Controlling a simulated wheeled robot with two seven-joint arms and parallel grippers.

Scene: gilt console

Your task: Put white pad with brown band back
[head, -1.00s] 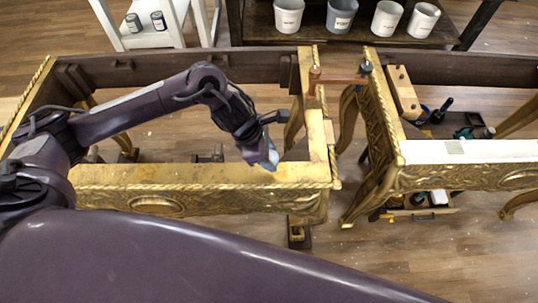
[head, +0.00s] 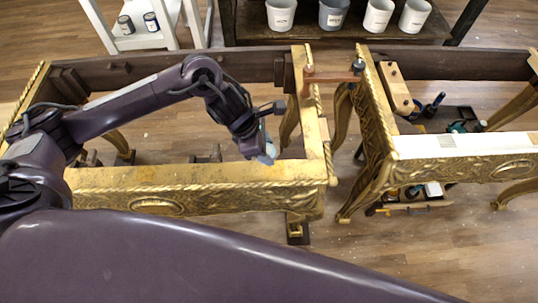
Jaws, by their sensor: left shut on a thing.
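My left gripper (head: 262,148) reaches in from the left over the front gold rail of the left gilt console (head: 190,176), near its right corner. It is shut on a small pale, bluish-white pad (head: 268,157), of which only a little shows at the fingertips. No brown band can be made out on it. I cannot tell whether the pad touches the rail. My right gripper is out of view.
A second gilt frame with a white rail (head: 470,144) stands at the right, joined by a clamp (head: 330,76). A tool tray (head: 412,206) is below. Several buckets (head: 331,14) stand on a back shelf; a white stand (head: 140,38) holds two cans.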

